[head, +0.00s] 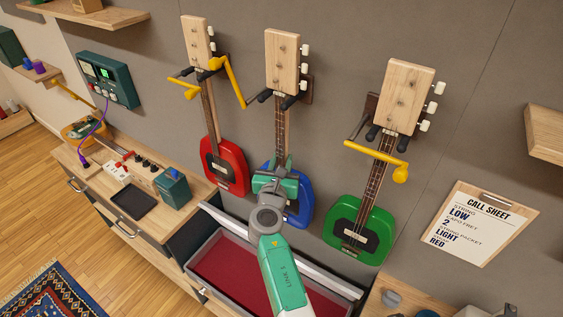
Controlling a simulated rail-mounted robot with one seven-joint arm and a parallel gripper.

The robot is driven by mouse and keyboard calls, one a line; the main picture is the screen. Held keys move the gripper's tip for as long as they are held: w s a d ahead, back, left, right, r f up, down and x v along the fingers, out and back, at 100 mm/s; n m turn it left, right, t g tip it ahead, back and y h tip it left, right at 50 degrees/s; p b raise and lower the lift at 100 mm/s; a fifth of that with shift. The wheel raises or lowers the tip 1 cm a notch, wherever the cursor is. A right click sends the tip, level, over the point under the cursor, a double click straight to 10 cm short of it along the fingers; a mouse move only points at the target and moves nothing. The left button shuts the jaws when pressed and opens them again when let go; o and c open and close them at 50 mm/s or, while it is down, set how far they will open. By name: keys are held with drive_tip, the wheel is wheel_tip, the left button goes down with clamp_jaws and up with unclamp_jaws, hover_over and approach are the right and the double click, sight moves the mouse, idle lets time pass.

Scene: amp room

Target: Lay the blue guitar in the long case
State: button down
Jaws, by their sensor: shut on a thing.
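The blue guitar (301,203) hangs upright on the wall, its pale wooden headstock (283,60) at a dark wall hook (265,97). My gripper (280,168) is shut on it at the lower neck, just above the body. My arm hides part of the blue body and the exact finger contact. The long case (348,290) stands open below, with a dark red lining (225,270) and a pale rim. My arm crosses over it and hides its middle. No guitar shows in the visible part of the case.
A red guitar (233,176) hangs close on the left, a green guitar (374,234) on the right. A yellow bar (235,87) slants beside the blue headstock; another (376,152) crosses the green neck. A bench (195,190) with small items stands left of the case.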

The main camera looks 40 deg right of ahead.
sight(280, 152)
drive_tip(key=shift+r+p, duration=1.1)
drive_tip(key=shift+r, duration=0.45)
drive_tip(key=shift+a+r+p, duration=0.1)
drive_tip(key=shift+a+p, duration=0.2)
drive_tip(key=shift+p, duration=0.05)
drive_tip(key=s+a+p, duration=0.2)
drive_tip(key=a+p, duration=0.1)
drive_tip(key=a, duration=0.4)
drive_tip(key=s+a+p, duration=0.3)
drive_tip(key=a+p, duration=0.1)
drive_tip(key=a, duration=0.4)
drive_tip(key=shift+a+f, duration=0.2)
drive_tip(key=shift+a, duration=0.05)
drive_tip(key=shift+s+f, duration=0.1)
